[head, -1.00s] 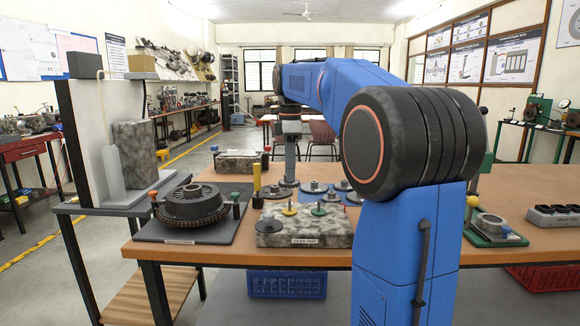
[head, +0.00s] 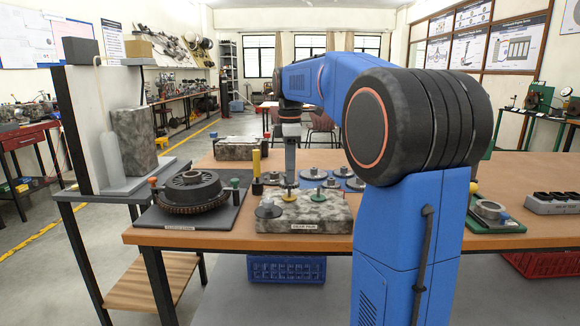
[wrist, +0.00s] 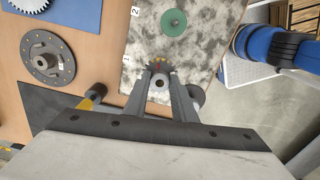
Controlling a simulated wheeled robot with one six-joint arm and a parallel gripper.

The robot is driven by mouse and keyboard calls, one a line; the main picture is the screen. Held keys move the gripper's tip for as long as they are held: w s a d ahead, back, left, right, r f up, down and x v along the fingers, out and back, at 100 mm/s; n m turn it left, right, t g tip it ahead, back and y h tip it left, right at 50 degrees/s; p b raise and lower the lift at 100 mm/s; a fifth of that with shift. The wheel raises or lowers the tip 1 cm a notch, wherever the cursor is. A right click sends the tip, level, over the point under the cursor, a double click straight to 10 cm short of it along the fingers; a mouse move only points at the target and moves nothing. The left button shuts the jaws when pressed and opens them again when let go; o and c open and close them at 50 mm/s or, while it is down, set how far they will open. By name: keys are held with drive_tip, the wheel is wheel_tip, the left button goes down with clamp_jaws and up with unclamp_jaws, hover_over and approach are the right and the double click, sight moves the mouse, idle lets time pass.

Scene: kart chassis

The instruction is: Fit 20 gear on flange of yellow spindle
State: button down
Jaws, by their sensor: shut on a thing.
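My gripper (wrist: 160,78) is shut on a small grey gear (wrist: 160,83) with a round hole in its hub. Dark teeth with yellow and red specks show just beyond the hub. In the head view my gripper (head: 290,183) hangs upright over the yellow spindle (head: 289,197), on the speckled stone block (head: 330,216). The fingers and gear hide the spindle in the wrist view, so I cannot tell whether gear and spindle touch. The green spindle (head: 318,196) stands to the right; it also shows in the wrist view (wrist: 174,22).
A clutch assembly (head: 192,190) lies on a dark plate to the left. Several gears and discs lie behind the block.

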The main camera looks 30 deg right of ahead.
drive_tip(key=shift+f, duration=1.65)
drive_tip(key=c, duration=1.4)
unclamp_jaws()
wheel_tip(320, 180, up, 17)
drive_tip(key=shift+r, duration=0.2)
